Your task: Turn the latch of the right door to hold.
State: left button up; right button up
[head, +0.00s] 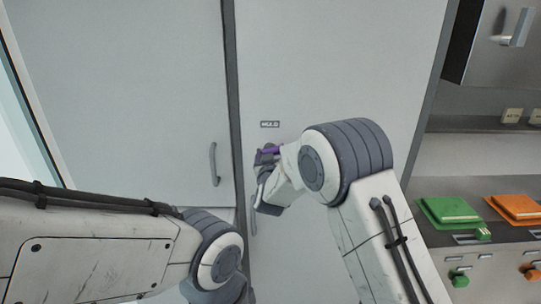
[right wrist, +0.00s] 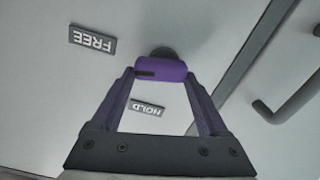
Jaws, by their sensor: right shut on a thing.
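The right door (head: 335,60) is a tall pale grey panel and looks closed. Its latch (right wrist: 170,70) is a purple knob with a dark mark at its left end, on a dark round base. It lies crosswise between my right fingertips in the right wrist view. My right gripper (head: 263,168) is at the door and shut on the latch; in the head view it mostly hides the latch. The HOLD label (right wrist: 147,107) shows upside down between the fingers, also in the head view (head: 270,124). The FREE label (right wrist: 92,40) is at upper left. My left gripper is out of view.
The left door (head: 120,80) has a grey bar handle (head: 214,164), also seen in the right wrist view (right wrist: 290,100). A dark seam (head: 233,90) separates the doors. A counter at right carries a green block (head: 450,210) and an orange block (head: 517,207).

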jog(key=n, duration=0.2)
jog(key=shift+a+n+b, duration=0.15)
jog(key=shift+n+b, duration=0.15)
jog(key=shift+n, duration=0.1)
jog(key=n, duration=0.3)
jog(key=shift+a+n, duration=0.2)
jog(key=shift+n, duration=0.1)
jog(key=n, duration=0.4)
jog(key=shift+a+f+n+p, duration=0.15)
jog(key=shift+a+n+p, duration=0.05)
jog(key=shift+n+p, duration=0.15)
jog(key=shift+a+f+n+p, duration=0.15)
jog(key=shift+n+p, duration=0.25)
jog(key=shift+n, duration=1.65)
jog(key=o, duration=1.2)
jog(key=shift+f, duration=0.1)
jog(key=shift+o, duration=0.2)
